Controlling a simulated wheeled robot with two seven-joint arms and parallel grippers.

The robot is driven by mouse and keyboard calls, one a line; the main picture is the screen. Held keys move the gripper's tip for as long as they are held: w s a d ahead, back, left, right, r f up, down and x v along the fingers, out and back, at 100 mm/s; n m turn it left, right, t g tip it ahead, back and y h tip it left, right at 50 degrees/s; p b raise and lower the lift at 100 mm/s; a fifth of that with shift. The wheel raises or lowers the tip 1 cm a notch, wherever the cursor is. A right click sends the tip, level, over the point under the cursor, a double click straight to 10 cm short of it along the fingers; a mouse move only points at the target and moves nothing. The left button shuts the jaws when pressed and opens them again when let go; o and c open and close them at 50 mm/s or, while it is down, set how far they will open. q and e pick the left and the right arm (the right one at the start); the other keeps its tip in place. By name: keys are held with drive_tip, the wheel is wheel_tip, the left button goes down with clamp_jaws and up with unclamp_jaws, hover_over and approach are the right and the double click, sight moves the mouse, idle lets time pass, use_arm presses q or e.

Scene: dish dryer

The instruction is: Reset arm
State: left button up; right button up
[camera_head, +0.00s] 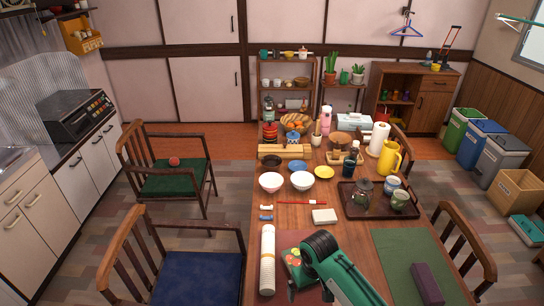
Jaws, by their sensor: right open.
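My right arm, green and black, comes in from the bottom edge over the near part of the wooden table (326,220). Its dark end, with my right gripper (318,248), is above a red-brown mat (298,238) and beside a small item with a colourful round-patterned top. The fingers are hard to make out; nothing is seen held. The gripper is open. My left gripper and left arm are not in view.
A white rolled item (267,262) lies left of my arm; a green mat (405,255) with a dark purple block (427,284) lies right. Beyond are bowls (302,181), a dark tray (352,206) with cups, and a yellow pitcher (389,158). Chairs flank the table.

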drive_tip(key=s+d+r+m+t, duration=0.1)
drive_tip(key=s+d+r+t, duration=0.15)
drive_tip(key=s+d, duration=0.65)
drive_tip(key=s+d+r+m+t, duration=0.1)
drive_tip(key=s+d+r, duration=0.2)
drive_tip(key=s, duration=1.2)
wheel_tip(320, 180, down, 32)
drive_tip(key=s+g, duration=0.1)
drive_tip(key=g, duration=0.1)
drive_tip(key=s+d+f, duration=0.3)
drive_tip(key=s+f, duration=1.5)
drive_tip(key=s, duration=0.1)
drive_tip(key=shift+d+f+g, duration=0.2)
drive_tip(key=shift+f+g, duration=0.15)
drive_tip(key=shift+f, duration=0.05)
